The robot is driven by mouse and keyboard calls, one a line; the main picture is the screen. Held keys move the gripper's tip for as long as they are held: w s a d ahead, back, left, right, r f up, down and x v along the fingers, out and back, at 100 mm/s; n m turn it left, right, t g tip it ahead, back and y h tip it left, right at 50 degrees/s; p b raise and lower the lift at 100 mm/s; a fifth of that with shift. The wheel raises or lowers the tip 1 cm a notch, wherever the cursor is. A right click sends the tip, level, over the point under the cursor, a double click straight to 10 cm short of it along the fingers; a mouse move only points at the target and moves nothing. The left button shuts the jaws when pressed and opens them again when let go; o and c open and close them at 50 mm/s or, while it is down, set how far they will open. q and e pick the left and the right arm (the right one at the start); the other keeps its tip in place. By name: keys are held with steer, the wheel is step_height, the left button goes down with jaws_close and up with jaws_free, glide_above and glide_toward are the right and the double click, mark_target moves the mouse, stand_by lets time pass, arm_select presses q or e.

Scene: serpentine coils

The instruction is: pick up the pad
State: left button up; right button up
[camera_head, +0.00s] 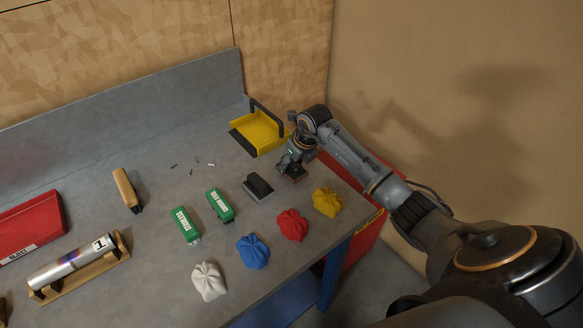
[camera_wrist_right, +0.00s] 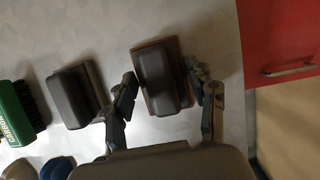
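A dark pad with a brown-orange base (camera_wrist_right: 163,78) lies on the bench in the right wrist view, between the fingertips of my right gripper (camera_wrist_right: 170,90). The fingers are apart, one on each side of it; contact is not clear. In the head view my right gripper (camera_head: 291,165) is low over the bench and largely hides this pad. A second dark pad-like block with a grey base (camera_head: 258,187) lies just left of the gripper; it also shows in the right wrist view (camera_wrist_right: 76,96). My left gripper is not in view.
Green brushes (camera_head: 219,206) lie to the left. White, blue, red and yellow cloth bundles (camera_head: 291,225) line the front edge. A yellow dustpan (camera_head: 258,132) stands behind the gripper. A red cabinet (camera_wrist_right: 282,45) is beside the bench.

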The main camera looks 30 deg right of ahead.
mark_target(292, 162)
steer(key=shift+c, duration=1.2)
steer(key=shift+w+r+b, duration=0.1)
steer(key=shift+r+b, duration=0.35)
step_height(292, 162, up, 2)
steer(key=shift+r+b, duration=0.25)
steer(key=shift+b, duration=0.5)
steer(key=s+a+r+b, duration=0.4)
steer(key=s+a+r, duration=0.4)
steer(key=s, duration=0.3)
steer(key=shift+s+a+r, duration=0.15)
steer(key=shift+s+r, duration=0.1)
steer(key=shift+r, duration=0.55)
